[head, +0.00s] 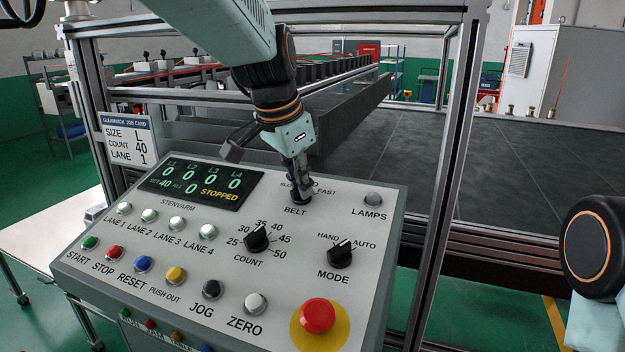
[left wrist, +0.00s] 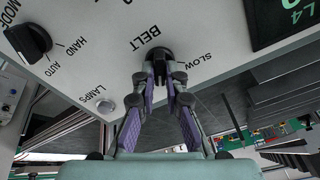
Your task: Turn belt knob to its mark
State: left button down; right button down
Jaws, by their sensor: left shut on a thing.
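The black belt knob (head: 301,198) sits at the upper middle of the sloped control panel (head: 215,325), above the word BELT and between the SLOW and FAST labels. My left gripper (head: 300,185) comes down from above and is shut on it, with its fingers hiding part of the dial. In the left wrist view, the two purple-padded fingers (left wrist: 164,78) close around the knob (left wrist: 158,54), with SLOW printed beside it. I cannot make out its pointer or any mark for its setting. My right gripper is out of view; only part of that arm shows at the right edge.
The count knob (head: 257,239), mode knob (head: 341,253) and lamps button (head: 373,199) are near. A red emergency button (head: 317,316) stands out at the front. The display (head: 200,186) reads STOPPED. A job card (head: 128,138) reads size L, count 40, lane 1. Metal posts frame the panel.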

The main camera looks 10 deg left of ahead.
pick_arm(q)
jog(key=shift+w+r+m, duration=0.1)
jog(key=shift+r+m, duration=0.05)
jog(key=shift+m, duration=0.7)
jog(key=shift+r+m, duration=0.1)
jog(key=shift+m, duration=1.05)
jog(key=c, duration=1.7)
grip_release()
jog(key=o, duration=0.3)
jog(key=shift+s+a, duration=0.1)
jog(key=shift+s, duration=0.15)
jog(key=shift+w+f, duration=0.1)
